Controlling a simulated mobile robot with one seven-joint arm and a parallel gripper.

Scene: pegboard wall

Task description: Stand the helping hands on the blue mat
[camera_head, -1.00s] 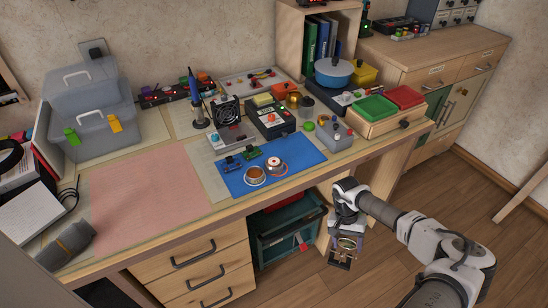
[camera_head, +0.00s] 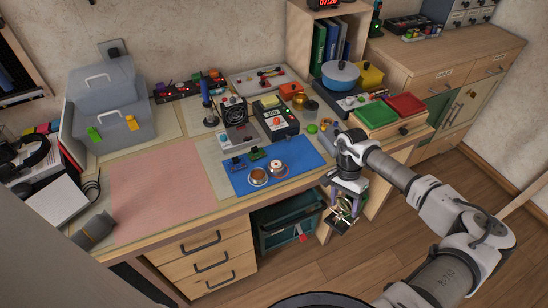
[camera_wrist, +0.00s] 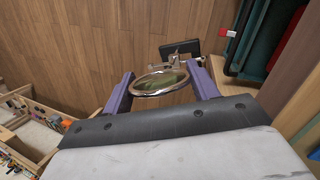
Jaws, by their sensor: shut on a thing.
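The helping hands (camera_wrist: 160,82) show a round framed lens, metal clips and a dark base (camera_wrist: 180,47) in the wrist view. My gripper (camera_wrist: 162,85) is shut on them, with one purple finger on each side of the lens. In the head view my gripper (camera_head: 348,190) holds the helping hands (camera_head: 343,214) in front of the desk's front edge, above the floor and right of the mat. The blue mat (camera_head: 240,183) lies flat near the desk's front edge. Two small round items (camera_head: 268,173) and small blue and green pieces stand on it.
A pink mat (camera_head: 160,190) lies left of the blue one. A fan (camera_head: 235,112), a meter (camera_head: 276,120) and a soldering iron (camera_head: 208,105) stand behind it. A green bin (camera_head: 285,228) sits under the desk. The blue mat's right part is clear.

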